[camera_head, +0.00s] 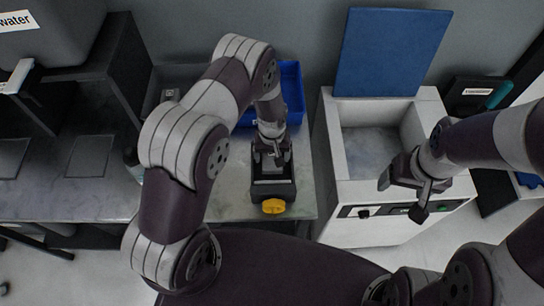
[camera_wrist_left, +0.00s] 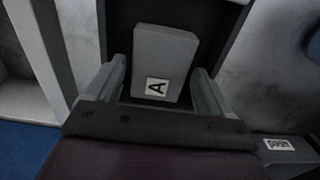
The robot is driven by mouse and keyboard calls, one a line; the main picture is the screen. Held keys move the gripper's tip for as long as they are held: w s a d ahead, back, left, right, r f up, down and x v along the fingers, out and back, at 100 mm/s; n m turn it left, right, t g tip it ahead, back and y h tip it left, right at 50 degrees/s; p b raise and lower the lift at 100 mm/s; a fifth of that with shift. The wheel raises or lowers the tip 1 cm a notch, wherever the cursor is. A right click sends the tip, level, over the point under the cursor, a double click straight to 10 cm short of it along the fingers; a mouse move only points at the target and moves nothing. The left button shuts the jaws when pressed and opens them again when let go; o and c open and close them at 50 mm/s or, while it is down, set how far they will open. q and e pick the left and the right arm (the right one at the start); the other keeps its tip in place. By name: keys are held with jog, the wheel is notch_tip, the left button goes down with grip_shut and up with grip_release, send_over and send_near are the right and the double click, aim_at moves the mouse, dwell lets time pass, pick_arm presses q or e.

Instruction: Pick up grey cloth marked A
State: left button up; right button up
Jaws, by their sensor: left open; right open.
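The grey cloth marked A (camera_wrist_left: 163,60) shows in the left wrist view as a folded grey block with a white label bearing a black A. It lies in a dark holder (camera_wrist_left: 120,28), seen in the head view as a small black box (camera_head: 273,188) on the counter. My left gripper (camera_wrist_left: 158,85) is open, its two fingers on either side of the cloth's near end. It hangs over the box in the head view (camera_head: 271,160); whether the fingers touch the cloth I cannot tell. My right gripper (camera_head: 405,195) is open and empty by the white unit.
A yellow knob (camera_head: 273,206) is at the box's front. A blue bin (camera_head: 291,90) stands behind on the counter (camera_head: 232,185). A white unit (camera_head: 336,150) with a recessed basin and raised blue lid (camera_head: 390,52) is at right. A dark water tank (camera_head: 60,30) is at upper left.

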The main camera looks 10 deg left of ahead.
pick_arm(q)
jog(key=shift+f, duration=0.45)
jog(key=c, duration=0.9)
jog(key=shift+r, duration=0.1)
